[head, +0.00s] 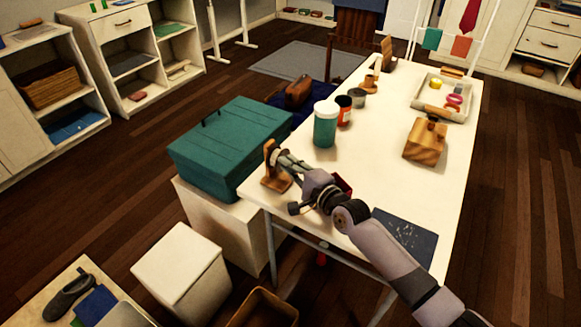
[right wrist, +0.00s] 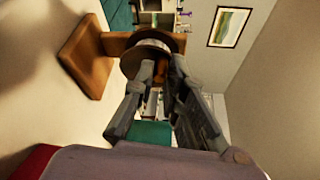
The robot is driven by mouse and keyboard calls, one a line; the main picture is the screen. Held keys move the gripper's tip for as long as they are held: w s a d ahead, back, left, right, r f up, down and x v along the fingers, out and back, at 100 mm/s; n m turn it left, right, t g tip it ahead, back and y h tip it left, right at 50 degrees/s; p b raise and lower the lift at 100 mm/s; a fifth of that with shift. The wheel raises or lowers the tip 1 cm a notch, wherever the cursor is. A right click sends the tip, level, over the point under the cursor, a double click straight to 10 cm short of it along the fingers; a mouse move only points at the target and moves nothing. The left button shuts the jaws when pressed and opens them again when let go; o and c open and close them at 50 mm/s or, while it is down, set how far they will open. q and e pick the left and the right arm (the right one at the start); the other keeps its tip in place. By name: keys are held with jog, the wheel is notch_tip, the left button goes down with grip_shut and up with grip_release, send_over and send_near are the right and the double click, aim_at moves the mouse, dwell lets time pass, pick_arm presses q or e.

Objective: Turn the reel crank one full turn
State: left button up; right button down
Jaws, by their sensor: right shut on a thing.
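The wooden reel stand (head: 274,178) is upright on the white table's near left corner. In the right wrist view the brown stand (right wrist: 84,56) shows with a round reel (right wrist: 148,50) at its side. My right gripper (head: 284,160) reaches in from the lower right and meets the reel at the side of the stand. In the wrist view my right gripper (right wrist: 162,68) has its fingers at the reel, shut on the crank. The crank handle itself is mostly hidden by the fingers. My left gripper is not in view.
On the white table (head: 385,130) a teal jar (head: 325,127) stands behind the reel. A wooden block (head: 425,143), a tray (head: 418,105) and a dark mat (head: 405,238) lie to the right. A teal case (head: 230,145) sits on a lower white box left of the table.

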jog(key=shift+f+n, duration=0.15)
jog(key=shift+n, duration=0.25)
jog(key=c, duration=1.6)
grip_release()
jog(key=shift+c, duration=0.2)
jog(key=shift+s, duration=0.15)
jog(key=f+v, duration=0.1)
jog(key=v, duration=1)
jog(key=shift+s+d+r, duration=0.2)
jog(key=shift+s+r, duration=0.2)
